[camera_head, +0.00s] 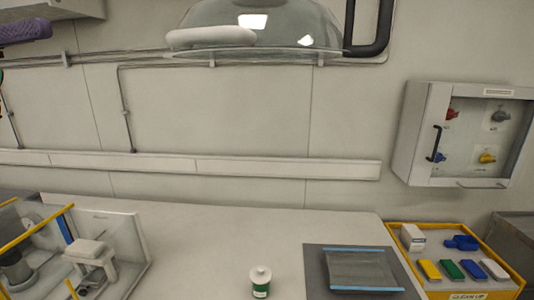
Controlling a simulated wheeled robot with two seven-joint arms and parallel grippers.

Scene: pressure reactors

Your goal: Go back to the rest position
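Neither of my grippers shows in the head view. The task names no object. A long pale worktop (210,245) runs along the wall below me. A small white and green bottle (260,281) stands upright at its front middle. A dark mat with a grey, blue-edged pouch (362,270) lies to the right of the bottle.
A yellow-edged clean-up tray (468,296) with several coloured blocks is at the right. A wall cabinet (462,134) hangs above it. A clear-walled enclosure with equipment (90,255) stands at the left. A glass dome (262,25) is overhead. The worktop's middle is clear.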

